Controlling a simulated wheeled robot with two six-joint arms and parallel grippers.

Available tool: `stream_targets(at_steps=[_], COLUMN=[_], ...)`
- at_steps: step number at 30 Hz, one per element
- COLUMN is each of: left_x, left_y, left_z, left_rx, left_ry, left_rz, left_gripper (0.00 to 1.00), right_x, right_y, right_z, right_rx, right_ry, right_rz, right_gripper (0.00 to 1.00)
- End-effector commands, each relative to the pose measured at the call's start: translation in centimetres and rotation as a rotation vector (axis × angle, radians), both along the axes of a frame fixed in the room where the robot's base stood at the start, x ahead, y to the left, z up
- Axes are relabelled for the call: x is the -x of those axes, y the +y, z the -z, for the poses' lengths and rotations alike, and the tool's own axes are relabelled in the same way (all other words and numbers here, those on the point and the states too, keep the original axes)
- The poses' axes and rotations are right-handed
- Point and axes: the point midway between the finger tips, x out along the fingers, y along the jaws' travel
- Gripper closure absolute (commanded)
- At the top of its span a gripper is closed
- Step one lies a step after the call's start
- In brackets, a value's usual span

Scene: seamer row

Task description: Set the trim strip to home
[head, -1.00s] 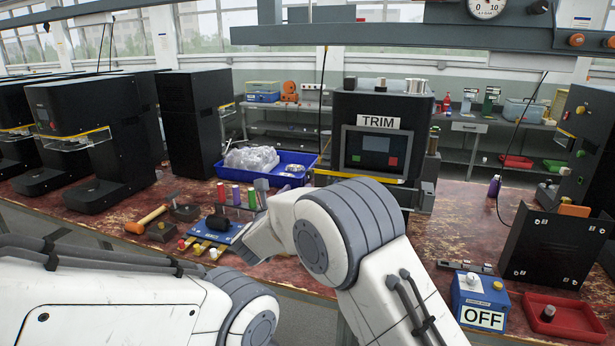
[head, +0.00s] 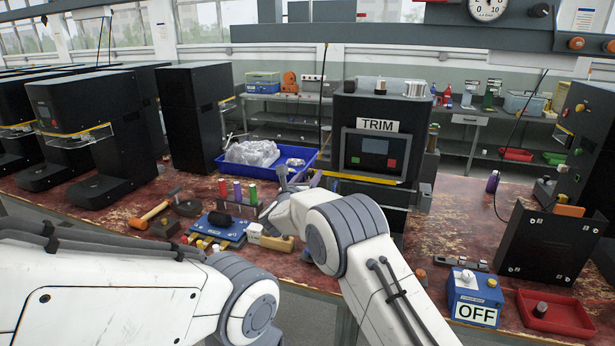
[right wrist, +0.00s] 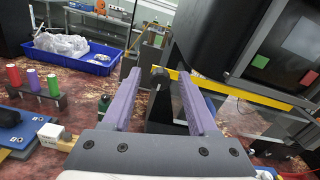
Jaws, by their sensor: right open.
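The machine labelled TRIM (head: 378,125) stands at the back of the bench, with a dark screen, a green patch and a red patch on its front. A yellow strip (head: 358,177) runs along the lower edge of that panel; it also shows in the right wrist view (right wrist: 253,95). My right gripper (head: 289,180) is at the machine's lower left. My left gripper is out of view.
A blue tray (head: 306,153) with clear plastic lies behind my right gripper. Coloured spools (head: 237,191), a blue board (head: 222,236) and a mallet (head: 148,217) lie to the left. A blue box marked OFF (head: 475,297) and a red tray (head: 560,315) are at right.

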Motion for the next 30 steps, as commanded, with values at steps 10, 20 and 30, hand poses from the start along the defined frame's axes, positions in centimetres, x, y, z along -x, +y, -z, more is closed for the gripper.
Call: stream_targets(at_steps=[10, 20, 30], left_x=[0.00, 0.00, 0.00], left_y=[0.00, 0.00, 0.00], left_z=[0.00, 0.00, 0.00], left_rx=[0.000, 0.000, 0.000], left_ry=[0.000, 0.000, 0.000], left_rz=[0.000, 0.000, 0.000], left_gripper=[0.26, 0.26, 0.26], right_x=[0.04, 0.04, 0.05], right_y=[0.05, 0.07, 0.08], right_z=[0.01, 0.00, 0.00], right_rx=[0.000, 0.000, 0.000], right_ry=[0.000, 0.000, 0.000], right_rz=[0.000, -0.001, -0.001], right_gripper=[1.00, 1.00, 1.00])
